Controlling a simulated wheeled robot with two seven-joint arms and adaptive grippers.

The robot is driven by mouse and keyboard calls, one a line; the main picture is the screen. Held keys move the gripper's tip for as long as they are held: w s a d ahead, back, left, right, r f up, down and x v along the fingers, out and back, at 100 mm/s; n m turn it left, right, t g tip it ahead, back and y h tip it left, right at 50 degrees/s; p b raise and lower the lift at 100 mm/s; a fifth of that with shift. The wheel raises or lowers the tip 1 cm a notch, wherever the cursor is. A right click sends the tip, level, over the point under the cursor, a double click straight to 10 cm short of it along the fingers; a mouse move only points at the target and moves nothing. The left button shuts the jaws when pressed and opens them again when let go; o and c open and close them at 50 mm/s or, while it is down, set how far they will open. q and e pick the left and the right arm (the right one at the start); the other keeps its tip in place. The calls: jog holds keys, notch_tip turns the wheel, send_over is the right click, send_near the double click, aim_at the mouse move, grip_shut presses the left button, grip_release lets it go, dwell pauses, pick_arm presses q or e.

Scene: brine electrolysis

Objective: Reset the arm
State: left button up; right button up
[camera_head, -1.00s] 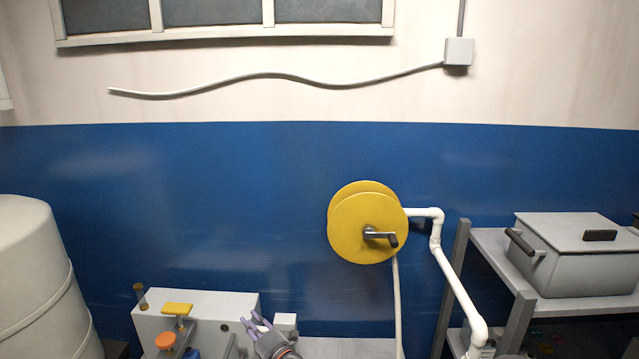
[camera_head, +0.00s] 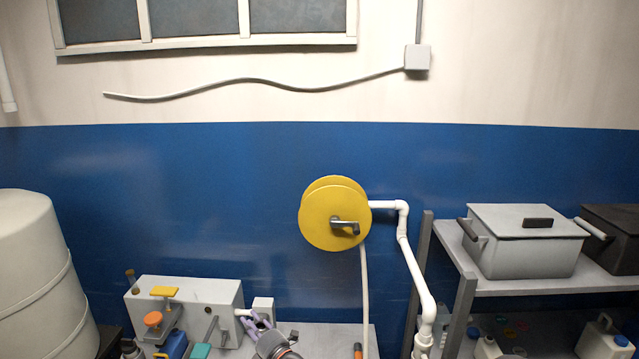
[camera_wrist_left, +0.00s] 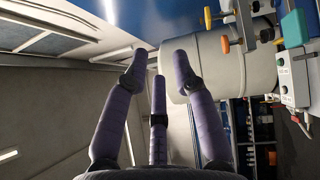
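My left gripper (camera_head: 258,322) shows at the bottom of the head view, its purple fingers just to the right of a grey-white box unit (camera_head: 205,296). In the left wrist view the purple fingers (camera_wrist_left: 160,72) are spread apart with nothing between them. They point toward a pale round tank (camera_wrist_left: 212,62), which lies beyond the fingertips. I cannot tell how far the gripper is from the box unit. My right gripper is in neither view.
A yellow reel (camera_head: 325,220) with a crank is at the wall beside white piping (camera_head: 415,265). A shelf (camera_head: 530,288) at right holds a lidded grey bin (camera_head: 515,245), with bottles below. A large white tank (camera_head: 35,270) stands at left. Coloured handles crowd the box unit.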

pick_arm(q)
jog(key=s+f+m+g+h, duration=0.1)
jog(key=s+f+m+h, duration=0.3)
jog(key=f+m+h, duration=0.85)
jog(key=s+d+f+m+g, duration=0.3)
jog(key=s+f+m+g, duration=0.1)
jog(key=s+f, duration=0.8)
jog(key=s+d+f+m+g+h, duration=0.2)
jog(key=s+m+g, duration=0.1)
jog(key=s, duration=0.7)
jog(key=s+d+f+m+g+h, duration=0.1)
jog(key=s+d+f+m+g, duration=0.15)
jog(key=s, duration=0.85)
jog(key=s+d+f+m+g+h, duration=0.1)
jog(key=s+m+g+h, duration=0.2)
jog(key=s, duration=0.7)
notch_tip(320, 180, down, 25)
jog(key=w+d+y+b, duration=0.1)
jog(key=d+b, duration=0.1)
jog(key=b, duration=2.4)
jog(key=shift+m+b, duration=0.3)
jog(key=shift+m, duration=0.1)
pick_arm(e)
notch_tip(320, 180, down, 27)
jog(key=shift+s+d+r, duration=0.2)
pick_arm(q)
jog(key=shift+w+r, duration=0.1)
